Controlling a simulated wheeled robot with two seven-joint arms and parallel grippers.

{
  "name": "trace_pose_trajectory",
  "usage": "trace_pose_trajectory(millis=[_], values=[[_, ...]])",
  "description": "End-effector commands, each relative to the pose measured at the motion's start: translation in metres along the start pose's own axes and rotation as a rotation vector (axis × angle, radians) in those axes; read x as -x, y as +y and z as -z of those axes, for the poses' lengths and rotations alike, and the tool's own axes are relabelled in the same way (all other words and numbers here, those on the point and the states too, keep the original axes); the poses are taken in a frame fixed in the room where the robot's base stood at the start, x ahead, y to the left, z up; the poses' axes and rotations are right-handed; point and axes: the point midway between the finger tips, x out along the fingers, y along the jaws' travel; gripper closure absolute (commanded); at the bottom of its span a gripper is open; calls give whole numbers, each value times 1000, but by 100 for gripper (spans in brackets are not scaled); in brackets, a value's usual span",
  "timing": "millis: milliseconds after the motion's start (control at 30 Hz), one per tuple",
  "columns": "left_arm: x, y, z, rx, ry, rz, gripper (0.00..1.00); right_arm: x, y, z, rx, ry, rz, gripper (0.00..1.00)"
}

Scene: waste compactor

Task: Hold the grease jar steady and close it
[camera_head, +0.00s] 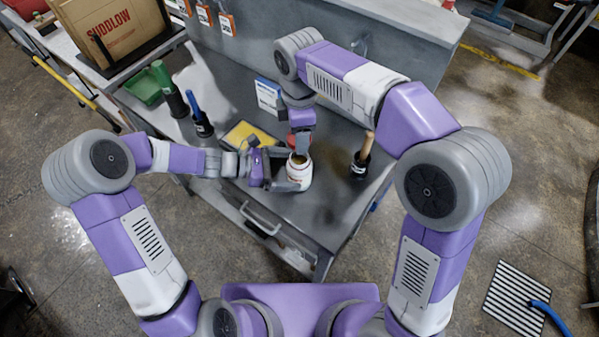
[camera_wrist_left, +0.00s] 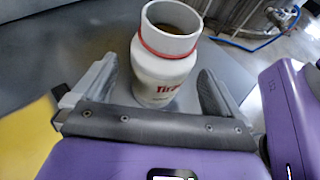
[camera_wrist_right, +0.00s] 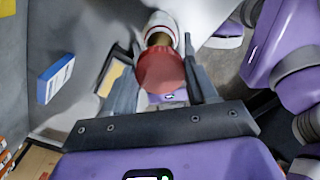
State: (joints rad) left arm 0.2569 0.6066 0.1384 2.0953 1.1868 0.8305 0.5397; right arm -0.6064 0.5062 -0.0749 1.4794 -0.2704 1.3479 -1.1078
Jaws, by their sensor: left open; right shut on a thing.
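The grease jar (camera_head: 299,174) is white with red print and stands upright and open on the grey bench; it also shows in the left wrist view (camera_wrist_left: 166,75), with a red ring below its rim. My left gripper (camera_head: 289,178) is open, with one finger on each side of the jar; I cannot tell whether they touch it. My right gripper (camera_head: 299,133) is shut on the red lid (camera_wrist_right: 162,70). In the head view the lid is mostly hidden by my right gripper.
A yellow item (camera_head: 243,134) lies left of the jar, and a blue-and-white box (camera_head: 268,94) stands behind. A wooden-handled tool in a black holder (camera_head: 360,163) stands to the right. A blue-handled one (camera_head: 202,126) stands to the left, near a green tray (camera_head: 143,88).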

Motion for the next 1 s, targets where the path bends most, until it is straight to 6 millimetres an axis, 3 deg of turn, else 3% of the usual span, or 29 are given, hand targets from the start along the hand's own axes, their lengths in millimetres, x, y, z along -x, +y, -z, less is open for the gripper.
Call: trace_pose_trajectory(millis=[233, 633, 1000], values=[[-30, 0, 0, -2, 0, 1, 1, 0, 0, 0, 0, 0, 0, 71], [-36, 0, 0, -1, 1, -1, 1, 0, 0, 0, 0, 0, 0, 71], [-36, 0, 0, -1, 1, -1, 56, 0, 0, 0, 0, 0, 0, 71]])
